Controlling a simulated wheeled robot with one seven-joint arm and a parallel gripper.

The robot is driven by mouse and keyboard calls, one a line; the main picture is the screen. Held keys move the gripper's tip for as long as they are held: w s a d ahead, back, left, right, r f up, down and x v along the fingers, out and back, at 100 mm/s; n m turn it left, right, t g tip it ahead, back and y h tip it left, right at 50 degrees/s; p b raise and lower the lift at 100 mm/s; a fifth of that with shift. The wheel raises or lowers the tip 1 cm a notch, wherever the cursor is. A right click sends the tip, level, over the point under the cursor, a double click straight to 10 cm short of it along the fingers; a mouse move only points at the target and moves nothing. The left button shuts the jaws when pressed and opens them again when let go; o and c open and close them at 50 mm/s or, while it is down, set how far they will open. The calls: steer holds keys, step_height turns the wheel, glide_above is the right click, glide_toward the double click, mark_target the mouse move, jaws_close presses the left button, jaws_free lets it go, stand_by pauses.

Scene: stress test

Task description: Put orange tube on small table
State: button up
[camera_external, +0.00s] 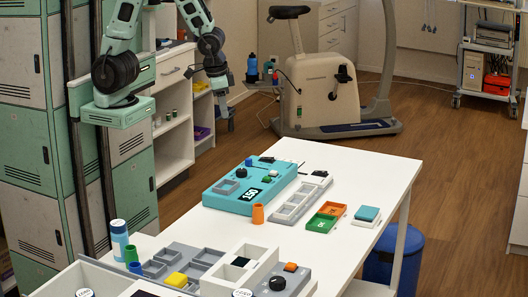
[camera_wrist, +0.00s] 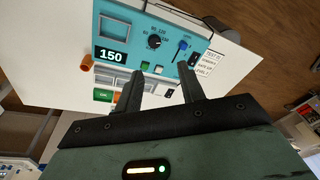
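The orange tube (camera_external: 258,214) stands upright on the white table (camera_external: 365,170), just in front of the teal device. It also shows in the wrist view (camera_wrist: 86,63), left of the teal device. A small low stand (camera_external: 262,84) with blue bottles is beside the exercise bike at the back; I cannot tell if it is the small table. My gripper (camera_external: 226,112) hangs in the air by the shelves, behind the white table and away from the tube. In the wrist view its two fingers (camera_wrist: 158,92) are apart with nothing between them.
On the white table are a teal device (camera_external: 238,200) reading 150, a grey tray (camera_external: 300,203), green and orange bins (camera_external: 325,217) and a teal block (camera_external: 367,213). A blue bottle (camera_external: 119,240) and green cup (camera_external: 131,254) stand front left. A blue bin (camera_external: 395,255) is at right.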

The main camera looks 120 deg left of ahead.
steer(key=w+d+f+m+t+p, duration=0.2)
steer(key=w+d+f+p, duration=0.2)
steer(key=w+d, duration=0.5)
steer(key=t+p, duration=0.1)
glide_toward(261, 211)
steer(key=shift+m, duration=0.3)
steer(key=f+b, duration=0.2)
steer(key=b, duration=0.1)
steer(key=a+f+b, duration=0.1)
steer(key=f+b, duration=0.2)
steer(key=b, duration=0.1)
steer(key=shift+s+a+f, duration=0.1)
steer(key=shift+s, duration=0.05)
steer(key=shift+w+a+r+b+x, duration=0.15)
steer(key=shift+b+x, duration=0.4)
steer(key=shift+x, duration=0.4)
steer(key=shift+w+a+b+x, duration=0.15)
steer(key=shift+b+x, duration=0.35)
steer(key=shift+x, duration=0.5)
steer(key=shift+w+d+r+b+x, duration=0.15)
steer(key=shift+b+x, duration=0.4)
steer(key=shift+x, duration=0.4)
steer(key=shift+a, duration=0.1)
steer(key=c, duration=0.8)
